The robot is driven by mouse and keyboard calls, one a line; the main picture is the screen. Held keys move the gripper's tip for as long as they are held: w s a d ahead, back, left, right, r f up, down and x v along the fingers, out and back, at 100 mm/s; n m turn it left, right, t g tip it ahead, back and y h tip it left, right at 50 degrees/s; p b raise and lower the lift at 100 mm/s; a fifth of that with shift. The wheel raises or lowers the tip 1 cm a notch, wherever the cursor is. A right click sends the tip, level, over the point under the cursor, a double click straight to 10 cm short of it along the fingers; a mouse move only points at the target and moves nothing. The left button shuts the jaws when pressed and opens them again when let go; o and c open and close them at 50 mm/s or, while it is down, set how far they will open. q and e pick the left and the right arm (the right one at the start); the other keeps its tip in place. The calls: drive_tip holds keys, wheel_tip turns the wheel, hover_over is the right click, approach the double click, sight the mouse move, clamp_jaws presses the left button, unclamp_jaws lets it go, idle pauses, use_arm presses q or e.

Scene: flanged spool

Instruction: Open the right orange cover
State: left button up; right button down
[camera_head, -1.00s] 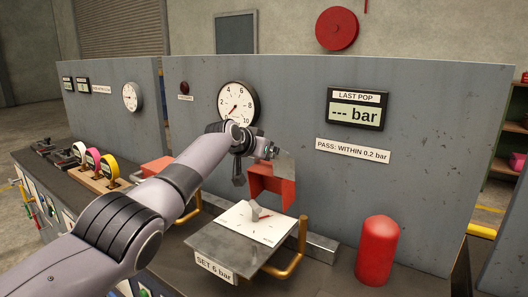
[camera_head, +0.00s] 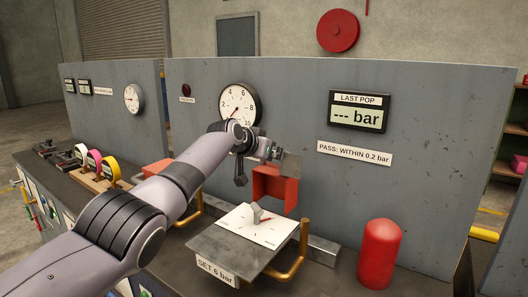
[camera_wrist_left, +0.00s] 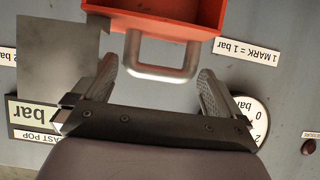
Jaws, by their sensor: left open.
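The right orange cover (camera_head: 275,186) stands raised above and behind the white dial plate (camera_head: 257,226), its hollow side showing. In the left wrist view the cover (camera_wrist_left: 170,12) is at the top edge, with its grey metal loop handle (camera_wrist_left: 163,72) extending between my fingers. My left gripper (camera_head: 272,153) is at the cover's top. In the left wrist view the gripper (camera_wrist_left: 158,82) is open, one finger on each side of the handle, with gaps visible. A second orange cover (camera_head: 157,167) is farther left, partly hidden by my arm. My right gripper is not in view.
A grey panel (camera_head: 280,80) with a round gauge (camera_head: 238,104) and display (camera_head: 357,112) stands close behind. A red cylinder (camera_head: 379,254) is at the right. A brass rail (camera_head: 300,255) flanks the dial's grey stand (camera_head: 222,250). A thin grey plate (camera_wrist_left: 55,55) is beside the gripper.

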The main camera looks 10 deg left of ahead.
use_arm(q)
drive_tip(key=shift+s+a+r+b, duration=0.2)
drive_tip(key=shift+s+b, duration=0.25)
drive_tip(key=shift+b, duration=0.45)
drive_tip(key=b+v, duration=0.2)
drive_tip(key=v, duration=0.4)
drive_tip(key=shift+r+b, duration=0.25)
drive_tip(key=shift+b, duration=0.1)
drive_tip(key=shift+s+d, duration=0.1)
